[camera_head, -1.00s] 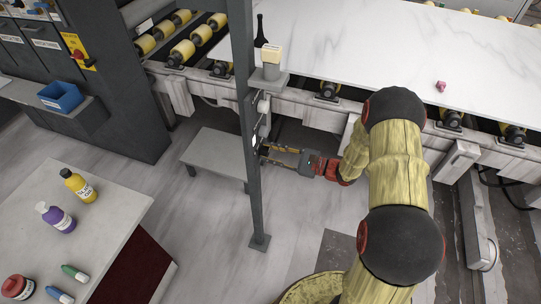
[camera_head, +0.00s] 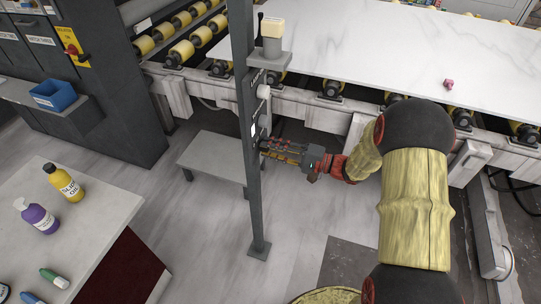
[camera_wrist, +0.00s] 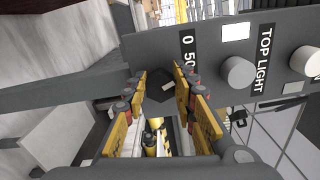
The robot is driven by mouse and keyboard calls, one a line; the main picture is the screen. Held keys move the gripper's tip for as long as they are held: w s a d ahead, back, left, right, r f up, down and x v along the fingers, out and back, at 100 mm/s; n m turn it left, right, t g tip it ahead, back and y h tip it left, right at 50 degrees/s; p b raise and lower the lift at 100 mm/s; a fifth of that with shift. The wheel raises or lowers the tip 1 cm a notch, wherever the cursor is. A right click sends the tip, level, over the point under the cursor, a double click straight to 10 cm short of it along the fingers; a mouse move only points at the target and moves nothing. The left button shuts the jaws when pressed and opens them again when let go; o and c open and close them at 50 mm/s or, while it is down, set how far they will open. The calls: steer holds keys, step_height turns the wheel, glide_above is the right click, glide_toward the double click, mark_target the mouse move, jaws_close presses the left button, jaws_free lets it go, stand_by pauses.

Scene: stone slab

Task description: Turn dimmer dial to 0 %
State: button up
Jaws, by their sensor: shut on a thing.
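The dark dimmer dial (camera_wrist: 158,84) sits on the grey panel of the post, beside the printed scale "0 50" (camera_wrist: 188,50), which is partly cut off by a finger. My gripper (camera_wrist: 160,85) has its yellow fingertips on either side of the dial and is shut on it. In the head view my gripper (camera_head: 264,147) reaches the post (camera_head: 247,110) from the right, and the dial is hidden there. The dial's exact setting is hard to read.
Further along the panel are a grey round knob (camera_wrist: 238,72), a "TOP LIGHT" label (camera_wrist: 265,48) and another knob (camera_wrist: 306,61). A white stone slab (camera_head: 380,60) lies on rollers behind. A low grey bench (camera_head: 212,158) stands left of the post.

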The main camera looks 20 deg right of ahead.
steer(key=n+b, duration=0.3)
steer(key=shift+f+n+b, duration=0.35)
steer(key=shift+f+n, duration=0.05)
steer(key=shift+n+b, duration=0.5)
steer(key=shift+n, duration=1.3)
steer(key=o, duration=1.2)
steer(key=shift+c, duration=0.2)
steer(key=shift+d, duration=0.15)
steer(key=v, duration=1.2)
